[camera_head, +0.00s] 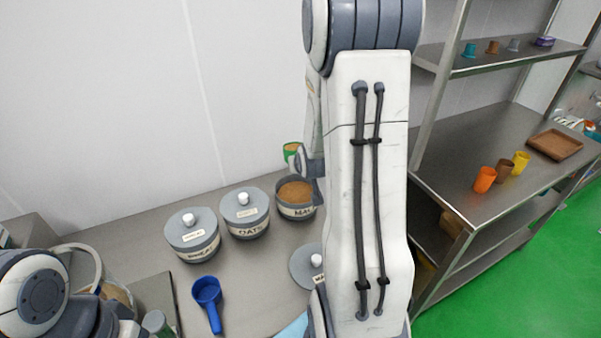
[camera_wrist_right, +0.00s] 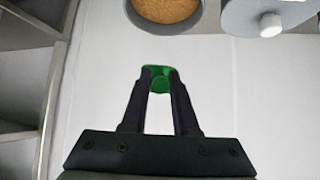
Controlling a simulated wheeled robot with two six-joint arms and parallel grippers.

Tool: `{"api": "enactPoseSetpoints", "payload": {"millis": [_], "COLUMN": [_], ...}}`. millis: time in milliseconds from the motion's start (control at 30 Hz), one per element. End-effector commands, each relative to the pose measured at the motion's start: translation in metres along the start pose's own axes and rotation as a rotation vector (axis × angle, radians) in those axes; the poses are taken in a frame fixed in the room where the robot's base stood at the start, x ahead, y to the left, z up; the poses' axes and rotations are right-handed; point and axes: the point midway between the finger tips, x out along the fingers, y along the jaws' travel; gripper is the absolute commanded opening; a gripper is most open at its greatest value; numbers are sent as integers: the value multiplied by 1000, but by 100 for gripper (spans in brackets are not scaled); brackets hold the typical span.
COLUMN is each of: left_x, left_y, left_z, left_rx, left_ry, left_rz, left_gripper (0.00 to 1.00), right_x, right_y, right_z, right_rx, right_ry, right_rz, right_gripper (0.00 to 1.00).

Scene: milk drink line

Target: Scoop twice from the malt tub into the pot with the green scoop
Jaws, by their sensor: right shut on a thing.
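The open malt tub (camera_head: 295,207) stands at the back of the counter, with brown powder inside. It also shows at the top of the right wrist view (camera_wrist_right: 165,22). My right gripper (camera_wrist_right: 159,72) is shut on the green scoop (camera_wrist_right: 159,82), of which only a small part shows between the fingertips. In the head view the green scoop (camera_head: 292,150) is behind and above the malt tub, and my right arm hides most of the gripper. My left arm is at the lower left; its fingers cannot be made out. A rounded vessel with brownish content, perhaps the pot (camera_head: 117,294), is partly hidden beside it.
A lidded oats tub (camera_head: 245,222) and another lidded tub (camera_head: 193,242) stand left of the malt tub. A loose grey lid (camera_head: 304,268) and a blue scoop (camera_head: 208,292) lie in front. A metal shelf (camera_head: 465,150) with cups (camera_head: 484,180) stands at right. The wall is close behind.

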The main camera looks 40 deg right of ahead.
Motion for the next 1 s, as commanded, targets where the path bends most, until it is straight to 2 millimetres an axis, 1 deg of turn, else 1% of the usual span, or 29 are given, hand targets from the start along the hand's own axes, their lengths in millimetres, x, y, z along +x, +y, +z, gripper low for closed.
{"api": "enactPoseSetpoints", "payload": {"millis": [33,600,767,1000], "left_x": [7,47,53,52], "left_y": [0,-3,-4,-4], "left_z": [0,2,3,3], "left_rx": [0,0,0,0], "left_ry": [0,0,0,0], "left_rz": [0,0,0,0], "left_gripper": [50,50,50,50], "right_x": [2,-6,-9,-10], "right_y": [0,0,0,0], "right_z": [2,-7,-10,-12], "right_rx": [0,-1,-1,-1], "right_ry": [15,180,211,217], "right_rz": [0,0,0,0], "right_gripper": [0,0,0,0]}}
